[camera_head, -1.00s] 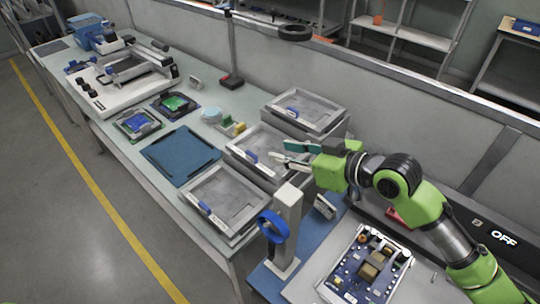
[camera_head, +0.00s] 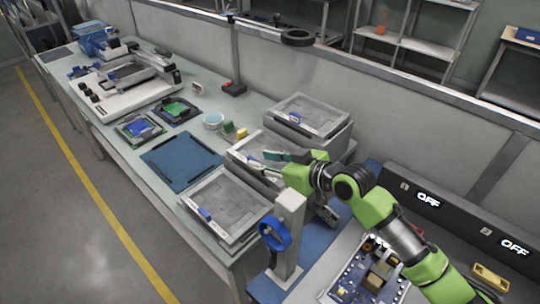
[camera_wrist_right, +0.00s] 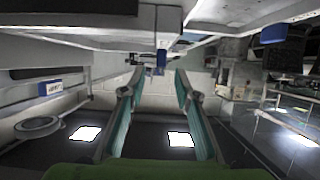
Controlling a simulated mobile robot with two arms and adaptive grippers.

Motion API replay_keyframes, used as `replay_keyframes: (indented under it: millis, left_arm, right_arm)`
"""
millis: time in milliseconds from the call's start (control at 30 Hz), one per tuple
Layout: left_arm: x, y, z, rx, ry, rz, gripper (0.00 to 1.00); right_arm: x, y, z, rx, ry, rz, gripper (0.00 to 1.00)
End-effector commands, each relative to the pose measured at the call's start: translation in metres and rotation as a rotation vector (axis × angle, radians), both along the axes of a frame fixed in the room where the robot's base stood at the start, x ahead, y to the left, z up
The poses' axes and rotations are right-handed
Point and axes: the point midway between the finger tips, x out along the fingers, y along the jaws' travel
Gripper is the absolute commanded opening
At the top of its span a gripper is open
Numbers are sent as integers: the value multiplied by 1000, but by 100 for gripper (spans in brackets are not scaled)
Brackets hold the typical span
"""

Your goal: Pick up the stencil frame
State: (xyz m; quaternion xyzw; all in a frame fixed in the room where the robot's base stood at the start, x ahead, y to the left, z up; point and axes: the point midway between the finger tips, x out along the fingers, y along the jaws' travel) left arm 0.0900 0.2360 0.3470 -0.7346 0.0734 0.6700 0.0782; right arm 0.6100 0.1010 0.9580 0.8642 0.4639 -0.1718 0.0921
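Grey stencil frames with blue tabs lie on the bench in the head view: a front one (camera_head: 228,207), a middle one (camera_head: 240,149) and a back one (camera_head: 309,113). My right gripper (camera_head: 259,159) is over the middle frame, its fingers pointing left near that frame's blue-tab side. In the right wrist view my right gripper (camera_wrist_right: 159,82) is open, with nothing between its teal fingers. A frame edge with a blue tab (camera_wrist_right: 161,62) shows just beyond the fingertips; I cannot tell whether they touch. The gripper hides part of the middle frame. My left gripper is not in view.
A post with a blue ring (camera_head: 288,230) stands close below the right arm. A blue tray (camera_head: 181,158) lies left of the frames. A circuit board (camera_head: 366,274) is at lower right. Green boards (camera_head: 176,106) and a white printer (camera_head: 118,94) stand further back.

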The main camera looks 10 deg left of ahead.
Motion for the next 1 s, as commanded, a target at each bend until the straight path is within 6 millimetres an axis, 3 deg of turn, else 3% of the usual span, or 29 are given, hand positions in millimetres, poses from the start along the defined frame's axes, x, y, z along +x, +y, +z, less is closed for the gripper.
replay_keyframes:
  millis: [400,767,867,1000]
  left_arm:
    - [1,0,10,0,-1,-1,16]
    - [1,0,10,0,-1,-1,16]
    - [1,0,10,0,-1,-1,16]
    - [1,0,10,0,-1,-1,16]
  right_arm:
    - [21,33,-23,1,1,0,29]
    - [24,38,-27,0,0,0,29]
    - [24,37,-27,0,0,0,3]
    - [24,37,-27,0,0,0,0]
